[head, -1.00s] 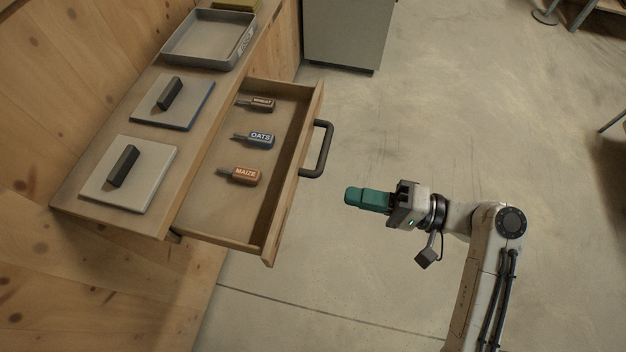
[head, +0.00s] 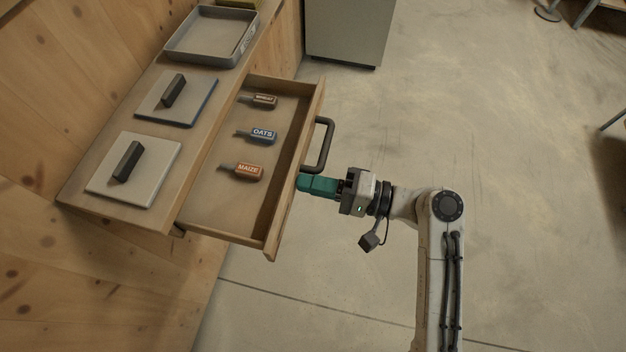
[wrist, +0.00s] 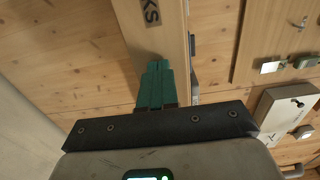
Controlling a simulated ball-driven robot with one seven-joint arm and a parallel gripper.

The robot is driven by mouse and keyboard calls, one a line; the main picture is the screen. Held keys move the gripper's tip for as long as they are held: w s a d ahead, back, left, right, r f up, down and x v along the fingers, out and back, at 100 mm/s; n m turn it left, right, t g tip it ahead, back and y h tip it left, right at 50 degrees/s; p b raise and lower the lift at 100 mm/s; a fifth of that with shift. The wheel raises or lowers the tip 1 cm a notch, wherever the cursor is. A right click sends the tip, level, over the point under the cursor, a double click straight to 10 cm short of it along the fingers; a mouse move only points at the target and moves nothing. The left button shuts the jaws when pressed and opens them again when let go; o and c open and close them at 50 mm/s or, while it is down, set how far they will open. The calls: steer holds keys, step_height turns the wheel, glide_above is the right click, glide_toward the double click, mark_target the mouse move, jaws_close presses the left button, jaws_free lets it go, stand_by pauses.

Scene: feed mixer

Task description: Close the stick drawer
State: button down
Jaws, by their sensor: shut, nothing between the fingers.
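The stick drawer (head: 222,214) stands pulled out from the wooden counter in the head view. It holds three labelled sticks: wheat (head: 262,100), oats (head: 258,136) and maize (head: 236,170). Its dark handle (head: 325,146) sticks out from the front panel. My gripper (head: 302,183) is shut and empty, with its green fingertips at the drawer front, just below the handle's near end. In the wrist view the green fingers (wrist: 155,85) lie over the wooden drawer front (wrist: 150,35), which bears a partly seen label. I cannot tell whether they touch it.
On the counter top (head: 90,190) are two plates with dark grips, a pale one (head: 150,185) and a blue-edged one (head: 195,110), and a grey tray (head: 185,50). A grey cabinet (head: 345,30) stands behind. The floor to the right (head: 500,130) is mostly clear.

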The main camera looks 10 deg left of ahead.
mark_target(231, 172)
steer(key=a, duration=0.5)
steer(key=a+b, duration=0.1)
steer(key=a, duration=1)
steer(key=shift+w+a, duration=0.15)
steer(key=shift+w, duration=0.1)
steer(key=shift+r, duration=0.1)
steer(key=shift+a, duration=0.1)
